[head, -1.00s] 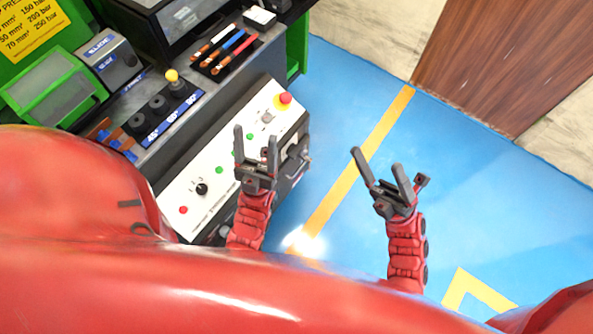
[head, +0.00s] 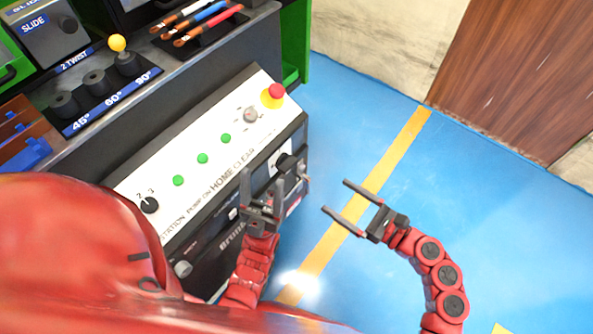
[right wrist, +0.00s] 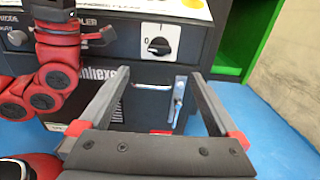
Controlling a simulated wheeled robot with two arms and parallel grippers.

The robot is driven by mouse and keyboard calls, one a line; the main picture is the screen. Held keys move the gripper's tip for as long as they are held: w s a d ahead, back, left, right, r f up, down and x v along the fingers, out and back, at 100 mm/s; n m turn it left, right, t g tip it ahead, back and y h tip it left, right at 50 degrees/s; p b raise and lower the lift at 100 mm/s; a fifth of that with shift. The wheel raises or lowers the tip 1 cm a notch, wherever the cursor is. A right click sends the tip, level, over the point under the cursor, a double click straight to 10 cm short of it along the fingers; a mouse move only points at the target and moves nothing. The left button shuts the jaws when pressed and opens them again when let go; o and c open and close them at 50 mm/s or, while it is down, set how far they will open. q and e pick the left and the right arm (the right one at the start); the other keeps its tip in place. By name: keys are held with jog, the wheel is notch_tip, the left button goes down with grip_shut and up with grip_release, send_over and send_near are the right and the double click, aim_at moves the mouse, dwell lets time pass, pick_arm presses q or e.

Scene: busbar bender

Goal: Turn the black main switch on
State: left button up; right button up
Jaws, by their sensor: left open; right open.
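The black main switch (right wrist: 158,46) is a round knob on a white plate on the front face of the control box. A "0" shows near it, but I cannot tell its exact setting. In the head view the switch (head: 287,162) sits below the box's right end, partly blocked. My right gripper (head: 336,196) is open and empty, to the right of the switch and pointing toward the box. In the right wrist view its fingers (right wrist: 158,78) are spread below the switch, apart from it. My left gripper (head: 262,190) is open and empty in front of the box, left of the switch.
The sloped white panel (head: 200,165) carries several green buttons, a black selector (head: 149,204) and a red emergency stop (head: 274,92). A metal handle (right wrist: 178,100) is below the switch. The blue floor (head: 370,110) to the right is clear.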

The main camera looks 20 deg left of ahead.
aim_at(292, 166)
jog(key=x, duration=1.4)
jog(key=shift+b, duration=0.35)
jog(key=shift+f, duration=0.1)
jog(key=c, duration=1.4)
